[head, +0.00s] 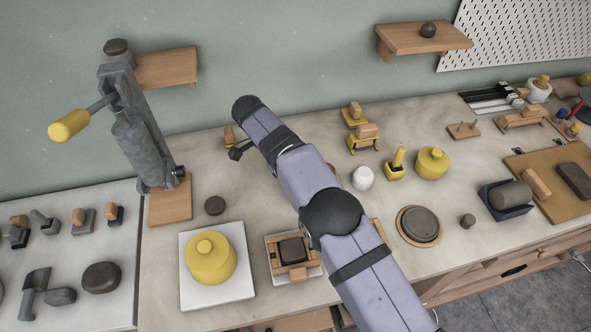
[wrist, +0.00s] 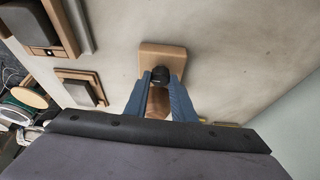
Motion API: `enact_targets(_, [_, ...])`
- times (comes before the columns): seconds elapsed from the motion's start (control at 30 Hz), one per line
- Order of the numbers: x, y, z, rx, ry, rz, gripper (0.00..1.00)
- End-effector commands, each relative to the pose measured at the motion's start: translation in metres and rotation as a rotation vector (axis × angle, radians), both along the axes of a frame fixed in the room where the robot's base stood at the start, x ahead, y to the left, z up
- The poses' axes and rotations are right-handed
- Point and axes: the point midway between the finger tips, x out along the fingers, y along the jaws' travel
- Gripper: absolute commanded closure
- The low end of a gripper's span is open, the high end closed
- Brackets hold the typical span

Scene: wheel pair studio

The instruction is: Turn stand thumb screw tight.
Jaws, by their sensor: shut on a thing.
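A small wooden stand (wrist: 162,53) with a rounded block shape lies ahead of my gripper in the wrist view. A black round thumb screw (wrist: 160,75) sits at its near side. My gripper (wrist: 160,82) has its two blue fingers on either side of the screw and is shut on it. The fingers cover the screw's sides, and its thread is hidden. A brown wooden part shows between the fingers below the screw. In the head view my arm hides most of this spot; a small piece of wood (head: 229,134) shows beside the arm's end.
A grey press (head: 145,150) with a yellow handle stands on a wooden base to the left. A yellow lidded piece (head: 210,260) rests on a white slab in front. A wooden-framed block (head: 291,250) lies beside my arm. Small wooden and yellow pieces stand to the right.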

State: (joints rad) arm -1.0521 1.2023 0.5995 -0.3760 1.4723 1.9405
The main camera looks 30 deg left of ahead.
Motion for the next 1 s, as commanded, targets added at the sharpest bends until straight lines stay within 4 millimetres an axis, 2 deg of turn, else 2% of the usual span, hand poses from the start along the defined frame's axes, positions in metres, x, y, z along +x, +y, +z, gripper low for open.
enact_targets(0.47, [0.0,0.0006,0.0003,0.003,0.001,-0.014,1.0])
enact_targets(0.5, [0.0,0.0006,0.0003,0.003,0.001,-0.014,0.72])
enact_targets(0.57, [0.0,0.0006,0.0003,0.003,0.0,-0.014,0.58])
enact_targets(1.0, [-0.0005,0.0016,0.0025,0.002,0.0,-0.014,0.58])
